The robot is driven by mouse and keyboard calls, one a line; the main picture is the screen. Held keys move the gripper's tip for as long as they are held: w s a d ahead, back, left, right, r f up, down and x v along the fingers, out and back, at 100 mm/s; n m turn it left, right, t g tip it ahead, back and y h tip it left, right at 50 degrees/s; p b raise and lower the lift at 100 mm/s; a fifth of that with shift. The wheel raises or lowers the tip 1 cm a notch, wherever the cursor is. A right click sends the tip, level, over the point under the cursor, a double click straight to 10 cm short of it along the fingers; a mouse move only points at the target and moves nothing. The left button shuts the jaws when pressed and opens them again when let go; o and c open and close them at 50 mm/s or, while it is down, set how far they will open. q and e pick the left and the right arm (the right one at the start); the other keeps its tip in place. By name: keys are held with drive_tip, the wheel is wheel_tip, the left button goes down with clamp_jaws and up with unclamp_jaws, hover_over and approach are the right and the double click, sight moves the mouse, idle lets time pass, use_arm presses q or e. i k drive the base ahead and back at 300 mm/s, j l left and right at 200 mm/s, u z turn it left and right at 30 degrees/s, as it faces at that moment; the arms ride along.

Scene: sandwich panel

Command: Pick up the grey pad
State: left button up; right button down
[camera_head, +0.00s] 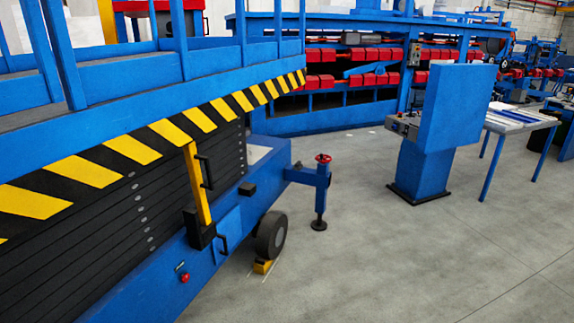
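No grey pad can be made out in the head view. Neither my left nor my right gripper is in view, and no part of my arms shows. A table (544,122) with blue legs stands at the right, with pale and blue flat items (512,115) on its top. They are too small to tell apart.
A blue lift platform (215,243) with a yellow-black striped edge fills the left. Its wheel (271,236) and outrigger leg (321,195) stand on the floor. A blue control console (424,170) stands before the table. Grey floor (400,265) is clear at centre and right.

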sight(298, 166)
drive_tip(key=i+l+z, duration=0.25)
drive_tip(key=i, duration=0.3)
drive_tip(key=i+z, duration=0.2)
drive_tip(key=i, duration=0.4)
